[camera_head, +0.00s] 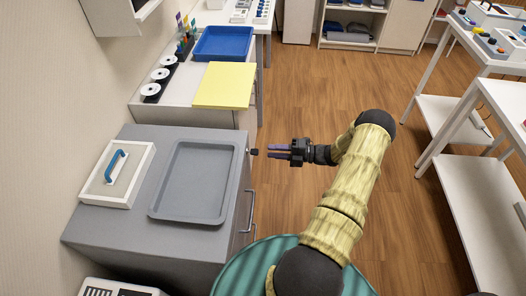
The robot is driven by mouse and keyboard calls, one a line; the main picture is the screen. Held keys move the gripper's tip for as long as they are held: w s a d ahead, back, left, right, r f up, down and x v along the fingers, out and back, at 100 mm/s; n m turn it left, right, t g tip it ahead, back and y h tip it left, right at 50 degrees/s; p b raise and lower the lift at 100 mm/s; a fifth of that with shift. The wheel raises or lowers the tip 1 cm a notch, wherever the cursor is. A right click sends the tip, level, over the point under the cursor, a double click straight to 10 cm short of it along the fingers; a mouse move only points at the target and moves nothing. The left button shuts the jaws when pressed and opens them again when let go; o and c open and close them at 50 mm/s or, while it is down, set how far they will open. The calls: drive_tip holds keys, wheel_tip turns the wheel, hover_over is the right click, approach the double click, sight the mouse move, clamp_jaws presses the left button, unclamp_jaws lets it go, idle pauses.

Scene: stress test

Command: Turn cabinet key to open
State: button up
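A grey cabinet (110,236) stands at the left, with its front facing right. A small dark key (254,152) sticks out from the upper front of the cabinet, near its far corner. A metal handle (250,211) is on the cabinet front, nearer to me. My gripper (269,152) is just right of the key and points left toward it. The fingertips look slightly apart from the key, though contact is hard to judge from this angle. The lock around the key is too small to make out.
A grey tray (154,207) and a white-framed panel with a blue handle (95,197) lie on the cabinet top. Beyond are a yellow board (225,85) and a blue tray (223,43). White tables (466,75) stand at the right. The wooden floor between is clear.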

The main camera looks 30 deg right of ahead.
drive_tip(key=b+v, duration=0.1)
drive_tip(key=v, duration=0.9)
drive_tip(key=shift+s+d, duration=0.2)
drive_tip(key=shift+d, duration=0.05)
drive_tip(key=shift+a, duration=0.15)
